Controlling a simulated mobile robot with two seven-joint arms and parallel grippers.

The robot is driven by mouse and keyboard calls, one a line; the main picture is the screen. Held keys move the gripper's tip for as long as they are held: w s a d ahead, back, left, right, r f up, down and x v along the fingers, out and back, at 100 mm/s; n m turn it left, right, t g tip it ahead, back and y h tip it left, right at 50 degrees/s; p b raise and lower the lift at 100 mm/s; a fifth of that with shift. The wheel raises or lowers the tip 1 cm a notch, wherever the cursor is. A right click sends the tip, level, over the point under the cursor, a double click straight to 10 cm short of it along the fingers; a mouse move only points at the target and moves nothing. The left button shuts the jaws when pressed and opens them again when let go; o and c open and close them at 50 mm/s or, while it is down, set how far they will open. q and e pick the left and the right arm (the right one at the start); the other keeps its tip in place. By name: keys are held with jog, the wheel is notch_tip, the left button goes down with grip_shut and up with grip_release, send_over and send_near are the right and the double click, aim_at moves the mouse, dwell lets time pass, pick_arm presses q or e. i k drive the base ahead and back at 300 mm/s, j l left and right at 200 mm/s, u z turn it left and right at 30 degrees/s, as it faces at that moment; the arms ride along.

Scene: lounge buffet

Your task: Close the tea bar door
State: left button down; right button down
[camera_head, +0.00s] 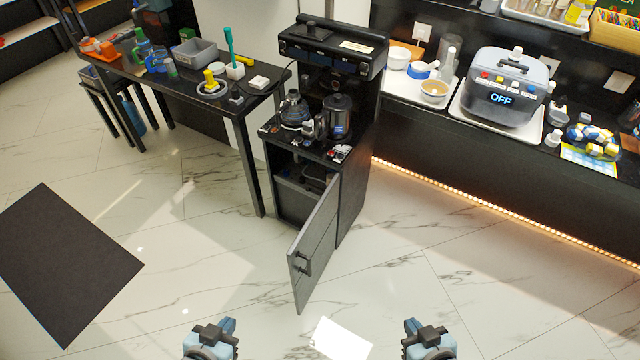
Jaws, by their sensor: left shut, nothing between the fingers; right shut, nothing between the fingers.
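The tea bar (357,190) is a tall black cabinet in the middle of the head view, with a glass pot (293,108) and a dark kettle (338,112) on its shelf. Its grey door (318,245) stands wide open, swung out toward me, hinged on the right side of the opening. A dark handle (301,262) is on the door's outer edge. My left gripper (225,326) is shut and empty at the bottom, left of the door and apart from it. My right gripper (411,326) is shut and empty at the bottom, right of the door and apart from it.
A black table (200,90) with small items stands left of the tea bar. A dark counter (480,150) with a cooker (503,85) runs along the right. A dark mat (65,262) and a white sheet (340,340) lie on the marble floor. Floor around the door is clear.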

aim_at(308, 257)
jog(key=i+l+u, duration=0.1)
jog(key=l+u, duration=0.25)
jog(key=l, duration=1.8)
